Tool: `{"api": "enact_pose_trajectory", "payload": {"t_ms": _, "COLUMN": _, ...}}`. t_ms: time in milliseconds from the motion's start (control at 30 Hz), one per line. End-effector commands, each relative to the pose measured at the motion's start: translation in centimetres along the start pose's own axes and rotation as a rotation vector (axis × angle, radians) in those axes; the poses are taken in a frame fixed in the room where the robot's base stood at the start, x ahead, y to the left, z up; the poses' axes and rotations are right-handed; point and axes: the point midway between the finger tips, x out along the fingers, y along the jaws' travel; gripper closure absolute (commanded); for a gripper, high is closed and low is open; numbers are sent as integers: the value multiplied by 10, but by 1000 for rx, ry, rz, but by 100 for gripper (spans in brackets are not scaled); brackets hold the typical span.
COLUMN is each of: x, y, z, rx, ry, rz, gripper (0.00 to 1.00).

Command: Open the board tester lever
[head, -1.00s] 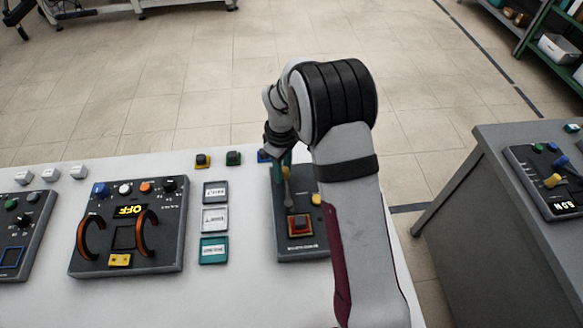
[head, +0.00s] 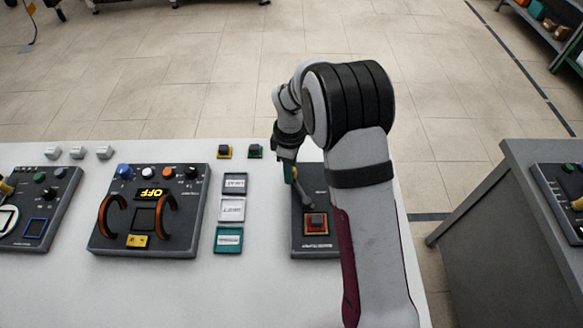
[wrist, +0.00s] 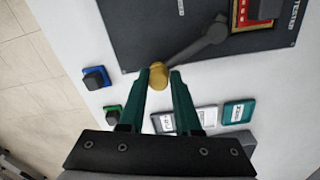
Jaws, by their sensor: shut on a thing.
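The board tester (head: 317,243) is a dark panel with a red and yellow square socket (head: 316,222), partly hidden behind my arm in the head view. Its lever (wrist: 203,45) is a grey bar ending in a brass-coloured knob (wrist: 160,84). My gripper (wrist: 160,82) has green fingers that are shut on the knob, one on each side. In the head view my gripper (head: 289,170) is at the far end of the panel, and the lever slants from there toward the socket.
Left of the tester lie three flat cards (head: 232,210), and a panel with orange handles (head: 150,215) stands further left. Small coloured blocks (head: 256,151) sit along the table's far edge. A grey table (head: 520,215) stands to the right across a gap.

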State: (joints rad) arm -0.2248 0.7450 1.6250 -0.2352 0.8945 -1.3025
Motion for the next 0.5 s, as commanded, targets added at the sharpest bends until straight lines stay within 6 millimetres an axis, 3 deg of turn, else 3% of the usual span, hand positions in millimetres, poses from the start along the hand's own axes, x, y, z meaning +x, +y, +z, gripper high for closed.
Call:
{"api": "enact_pose_trajectory", "payload": {"t_ms": 267, "x": 2, "y": -3, "z": 4, "rx": 4, "ry": -9, "rz": -12, "gripper": 100}}
{"api": "enact_pose_trajectory", "payload": {"t_ms": 300, "x": 1, "y": -3, "z": 4, "rx": 3, "ry": -9, "rz": -12, "gripper": 62}}
{"api": "enact_pose_trajectory", "payload": {"t_ms": 400, "x": 1, "y": -2, "z": 3, "rx": 3, "ry": -7, "rz": -10, "gripper": 44}}
{"api": "enact_pose_trajectory", "payload": {"t_ms": 500, "x": 1, "y": -2, "z": 2, "rx": 3, "ry": -6, "rz": -8, "gripper": 42}}
